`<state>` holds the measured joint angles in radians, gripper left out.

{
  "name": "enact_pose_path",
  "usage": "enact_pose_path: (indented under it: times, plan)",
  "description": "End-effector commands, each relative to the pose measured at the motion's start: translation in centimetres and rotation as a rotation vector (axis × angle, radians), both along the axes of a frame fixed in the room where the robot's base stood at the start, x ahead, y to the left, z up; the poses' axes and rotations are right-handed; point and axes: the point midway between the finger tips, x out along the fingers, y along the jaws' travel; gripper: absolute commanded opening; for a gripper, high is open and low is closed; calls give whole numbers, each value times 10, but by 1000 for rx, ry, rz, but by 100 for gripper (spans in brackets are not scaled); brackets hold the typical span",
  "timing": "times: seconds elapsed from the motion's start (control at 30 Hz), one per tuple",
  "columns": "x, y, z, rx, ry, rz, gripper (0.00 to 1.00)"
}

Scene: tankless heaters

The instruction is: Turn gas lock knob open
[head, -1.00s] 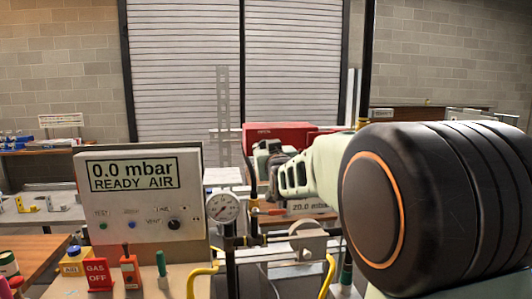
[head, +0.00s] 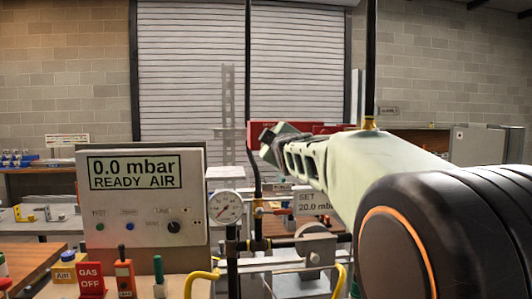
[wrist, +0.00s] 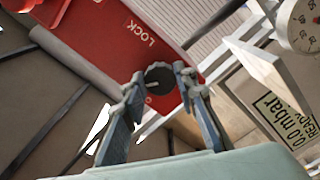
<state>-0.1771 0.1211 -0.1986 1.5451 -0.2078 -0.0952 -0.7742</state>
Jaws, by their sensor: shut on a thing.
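A red lock panel (wrist: 110,35) marked LOCK fills the upper left of the wrist view. It is also partly visible behind my gripper in the head view (head: 335,128). A round dark knob (wrist: 158,74) with a pale pointer line sits on the panel near its lower edge. My gripper (wrist: 160,80) has one finger on each side of the knob and is shut on it. In the head view my gripper (head: 268,143) reaches the left part of the red panel, and its fingers and the arm hide the knob.
A grey console (head: 140,195) reading 0.0 mbar READY AIR stands at left. A round pressure gauge (head: 225,207) and pipework (head: 290,243) are below my gripper. A red GAS OFF sign (head: 91,279) stands at front left. A white sign (head: 312,202) reads SET 20.0 mbar.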

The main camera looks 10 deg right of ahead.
Motion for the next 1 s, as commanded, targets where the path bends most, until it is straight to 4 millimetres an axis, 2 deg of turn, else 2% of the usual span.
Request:
enact_pose_path:
  times: [0.5, 1.0]
  plan:
    - [0, 0, 2, -424, -5, 0, 2]
    - [0, 0, 3, -571, -5, 0, 2]
